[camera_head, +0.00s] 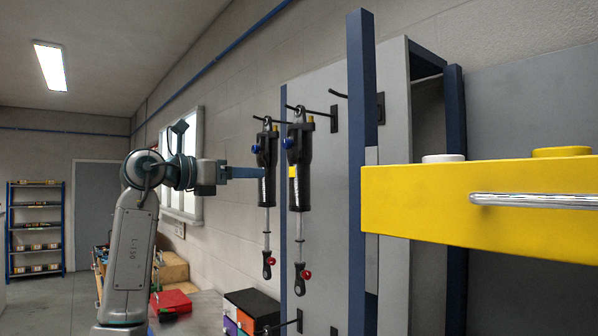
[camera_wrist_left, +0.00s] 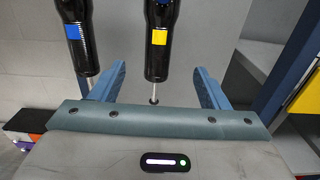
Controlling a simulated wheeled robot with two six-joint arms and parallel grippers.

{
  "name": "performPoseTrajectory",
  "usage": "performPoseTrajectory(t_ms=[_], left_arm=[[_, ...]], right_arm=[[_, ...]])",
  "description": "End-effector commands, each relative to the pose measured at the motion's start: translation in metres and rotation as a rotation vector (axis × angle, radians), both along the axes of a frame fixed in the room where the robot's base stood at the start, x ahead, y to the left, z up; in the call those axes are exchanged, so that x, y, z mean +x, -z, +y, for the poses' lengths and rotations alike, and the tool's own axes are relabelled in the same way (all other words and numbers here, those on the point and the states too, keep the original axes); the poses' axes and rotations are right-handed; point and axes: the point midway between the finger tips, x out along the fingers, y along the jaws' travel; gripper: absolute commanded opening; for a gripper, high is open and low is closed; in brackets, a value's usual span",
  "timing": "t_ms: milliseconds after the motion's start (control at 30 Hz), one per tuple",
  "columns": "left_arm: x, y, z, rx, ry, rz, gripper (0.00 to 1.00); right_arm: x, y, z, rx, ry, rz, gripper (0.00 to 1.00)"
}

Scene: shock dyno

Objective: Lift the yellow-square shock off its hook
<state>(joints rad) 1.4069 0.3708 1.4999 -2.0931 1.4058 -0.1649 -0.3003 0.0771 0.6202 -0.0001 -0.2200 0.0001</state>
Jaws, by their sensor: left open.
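The yellow-square shock (camera_head: 300,150) hangs upright from a wall hook (camera_head: 312,112), black body above, thin rod and red knob below. Its yellow square faces my left wrist camera (camera_wrist_left: 159,38). The blue-square shock (camera_head: 266,155) hangs beside it on the left, and in the wrist view (camera_wrist_left: 76,35) it is left of the fingers. My left gripper (camera_head: 260,172) is open at the height of the shock bodies. In the wrist view its fingers (camera_wrist_left: 159,76) stand either side of the yellow-square shock's line, with gaps; contact is not visible. My right gripper is not in view.
A yellow beam (camera_head: 420,195) with a chrome bar crosses the right foreground. A dark blue post (camera_head: 361,140) stands right of the shocks. An empty hook (camera_head: 339,95) is near it. Coloured boxes (camera_head: 250,308) sit below; a shelf rack (camera_head: 36,230) stands far left.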

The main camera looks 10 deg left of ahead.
Motion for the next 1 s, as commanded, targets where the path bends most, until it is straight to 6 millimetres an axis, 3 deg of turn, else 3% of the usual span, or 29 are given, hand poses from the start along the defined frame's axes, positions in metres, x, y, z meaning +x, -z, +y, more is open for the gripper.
performPoseTrajectory(t_ms=[433,900,1000], left_arm=[[0.053,-0.002,-0.043,-0.001,0.003,0.003,0.69],[0.108,-0.003,-0.085,-0.001,0.001,0.003,0.69],[0.116,0.000,-0.091,-0.002,0.001,0.003,0.69]], right_arm=[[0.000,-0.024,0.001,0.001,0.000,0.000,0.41],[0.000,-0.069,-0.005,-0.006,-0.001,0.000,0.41],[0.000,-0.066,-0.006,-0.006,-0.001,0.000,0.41]])
